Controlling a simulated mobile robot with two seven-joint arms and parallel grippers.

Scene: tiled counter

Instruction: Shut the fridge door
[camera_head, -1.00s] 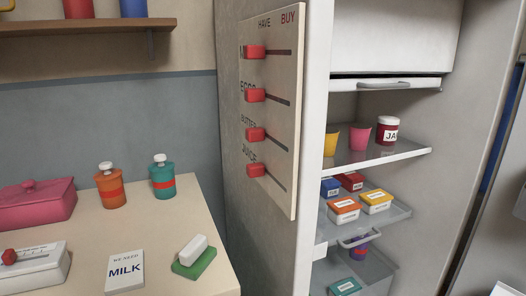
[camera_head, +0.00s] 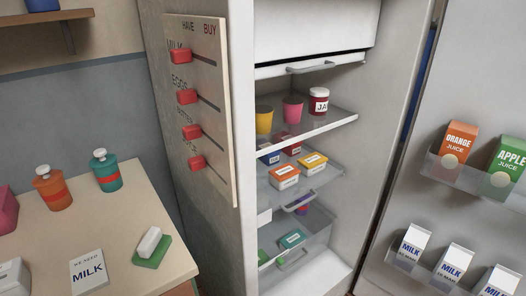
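The fridge (camera_head: 245,120) stands open in the middle of the head view, its shelves exposed. Its door (camera_head: 390,150) is swung wide to the right, and its inner face shows racks. The upper rack holds an orange juice carton (camera_head: 457,150) and an apple juice carton (camera_head: 505,168). The lower rack holds milk cartons (camera_head: 411,245). The door's outer face and far edge are out of view. Neither of my grippers is in view.
A slider board (camera_head: 205,120) hangs on the fridge side. Fridge shelves hold cups, a jar and small boxes.

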